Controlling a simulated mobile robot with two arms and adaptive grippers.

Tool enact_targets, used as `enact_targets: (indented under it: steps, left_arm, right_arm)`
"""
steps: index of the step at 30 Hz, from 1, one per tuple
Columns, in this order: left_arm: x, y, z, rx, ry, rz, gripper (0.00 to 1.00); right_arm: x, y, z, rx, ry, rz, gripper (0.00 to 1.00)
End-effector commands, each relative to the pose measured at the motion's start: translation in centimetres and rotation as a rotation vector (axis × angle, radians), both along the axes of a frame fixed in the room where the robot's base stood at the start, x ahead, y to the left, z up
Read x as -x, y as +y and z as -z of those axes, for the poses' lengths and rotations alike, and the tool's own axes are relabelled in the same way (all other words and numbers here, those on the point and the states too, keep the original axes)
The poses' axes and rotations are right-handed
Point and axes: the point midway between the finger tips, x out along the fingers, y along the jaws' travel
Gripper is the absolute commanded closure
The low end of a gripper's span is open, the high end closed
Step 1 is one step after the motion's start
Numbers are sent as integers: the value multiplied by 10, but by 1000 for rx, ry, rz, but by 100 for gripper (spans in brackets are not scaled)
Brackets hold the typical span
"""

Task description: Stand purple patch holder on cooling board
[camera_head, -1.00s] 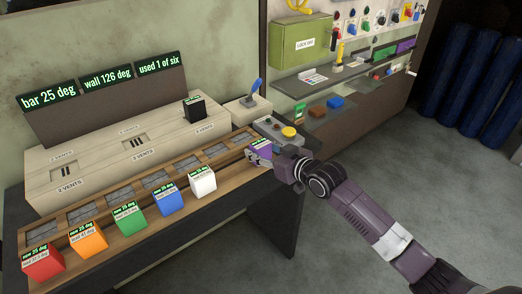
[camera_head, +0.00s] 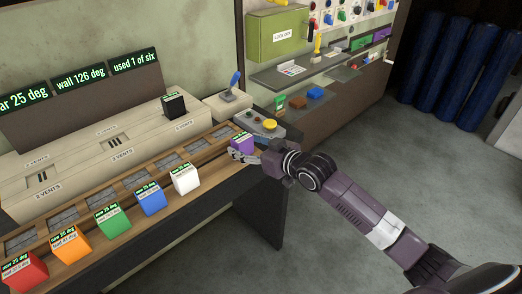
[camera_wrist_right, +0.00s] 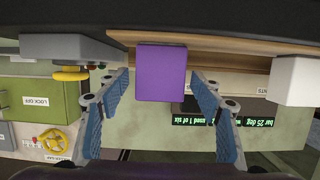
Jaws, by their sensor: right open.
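The purple patch holder (camera_head: 243,141) is a small block with a green-lit label on top, at the right end of the row of coloured blocks. My right gripper (camera_head: 238,155) is beside it, partly covering its front. In the right wrist view, the purple holder (camera_wrist_right: 161,73) sits centred ahead, between the two spread blue-grey fingers of the gripper (camera_wrist_right: 160,128), with gaps on both sides. A wooden board (camera_head: 80,222) with grey panels runs behind the blocks; I cannot tell whether this is the cooling board. My left gripper is out of view.
White (camera_head: 186,180), blue (camera_head: 151,200), green (camera_head: 113,221), orange (camera_head: 70,244) and red (camera_head: 24,272) blocks line the front. A black block (camera_head: 174,106) stands on the beige vented unit (camera_head: 85,150). A control box with a yellow button (camera_head: 270,124) is close behind my gripper.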

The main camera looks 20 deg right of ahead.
Motion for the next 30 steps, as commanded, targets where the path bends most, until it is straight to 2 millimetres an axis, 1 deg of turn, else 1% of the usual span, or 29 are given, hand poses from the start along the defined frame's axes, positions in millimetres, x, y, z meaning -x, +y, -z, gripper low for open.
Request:
enact_targets:
  steps: [1,6,9,13,18,26,28,29,30]
  left_arm:
    - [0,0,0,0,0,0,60]
    - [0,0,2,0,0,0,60]
    - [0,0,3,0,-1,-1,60]
    - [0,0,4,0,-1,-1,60]
    - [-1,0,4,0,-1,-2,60]
    - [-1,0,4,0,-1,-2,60]
    - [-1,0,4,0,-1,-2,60]
    - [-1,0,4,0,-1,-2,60]
    - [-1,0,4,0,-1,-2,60]
  right_arm:
    - [10,-4,-3,5,-1,-1,40]
    - [44,-16,-12,5,2,-1,40]
    - [62,-21,-18,4,2,-2,40]
    - [77,-28,-24,3,1,0,40]
    - [86,-31,-29,1,0,0,40]
    - [88,-31,-29,0,0,0,40]
    - [86,-34,-23,0,6,8,40]
    - [85,-38,-17,0,14,17,40]
    - [83,-45,-5,1,28,35,40]
